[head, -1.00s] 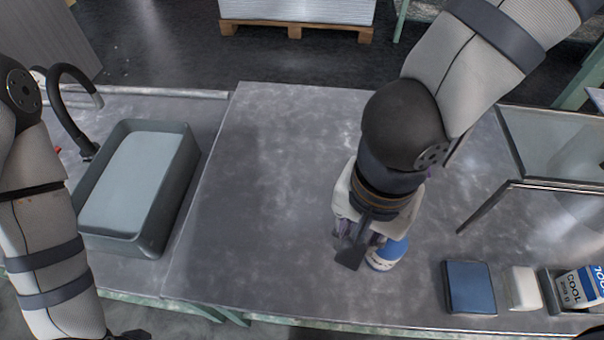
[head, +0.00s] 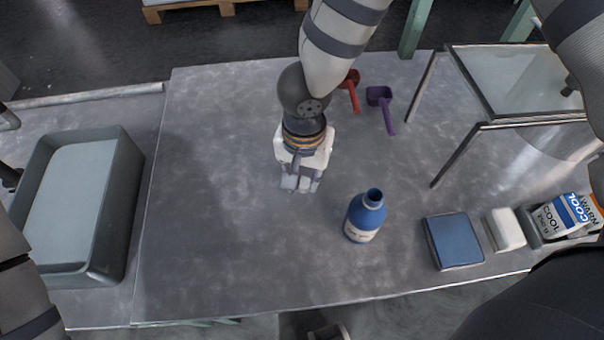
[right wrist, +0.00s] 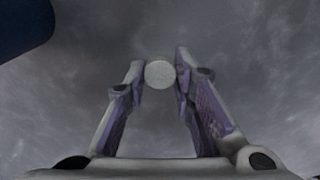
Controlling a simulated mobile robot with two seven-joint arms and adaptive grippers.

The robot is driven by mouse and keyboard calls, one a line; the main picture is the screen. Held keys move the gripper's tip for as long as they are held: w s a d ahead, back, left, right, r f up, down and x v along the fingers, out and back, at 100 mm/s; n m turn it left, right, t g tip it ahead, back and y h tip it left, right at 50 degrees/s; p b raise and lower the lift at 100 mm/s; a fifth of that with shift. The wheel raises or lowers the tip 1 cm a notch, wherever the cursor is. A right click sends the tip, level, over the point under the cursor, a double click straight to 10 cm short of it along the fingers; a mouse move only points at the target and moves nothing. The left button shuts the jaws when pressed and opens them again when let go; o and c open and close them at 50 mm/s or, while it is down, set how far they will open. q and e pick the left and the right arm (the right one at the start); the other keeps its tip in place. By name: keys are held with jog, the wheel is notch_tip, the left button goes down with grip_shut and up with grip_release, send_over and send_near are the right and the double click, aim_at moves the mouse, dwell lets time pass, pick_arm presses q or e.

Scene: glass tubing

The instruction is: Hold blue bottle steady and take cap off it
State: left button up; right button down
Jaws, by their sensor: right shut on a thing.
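The blue bottle (head: 365,217) stands upright on the metal table with its dark round mouth uncovered and a pale label low on its side. My right gripper (head: 300,183) is to the left of the bottle and farther back, apart from it. In the right wrist view its fingers (right wrist: 160,78) are closed on a pale round cap (right wrist: 160,74) held at the tips. The cap is hard to make out in the head view. A dark blue part of the bottle (right wrist: 22,25) shows at the upper left of the wrist view. My left gripper is not in view.
A blue box (head: 454,241), a white block (head: 505,230) and printed packs (head: 562,214) lie right of the bottle. Red (head: 352,84) and purple scoops (head: 380,97) lie behind. A glass-topped frame (head: 482,126) stands right; a grey basin (head: 125,205) stands left. The table's left-middle is clear.

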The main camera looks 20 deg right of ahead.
jog(key=shift+r, duration=0.1)
jog(key=c, duration=1.4)
grip_release()
jog(key=shift+o, duration=0.2)
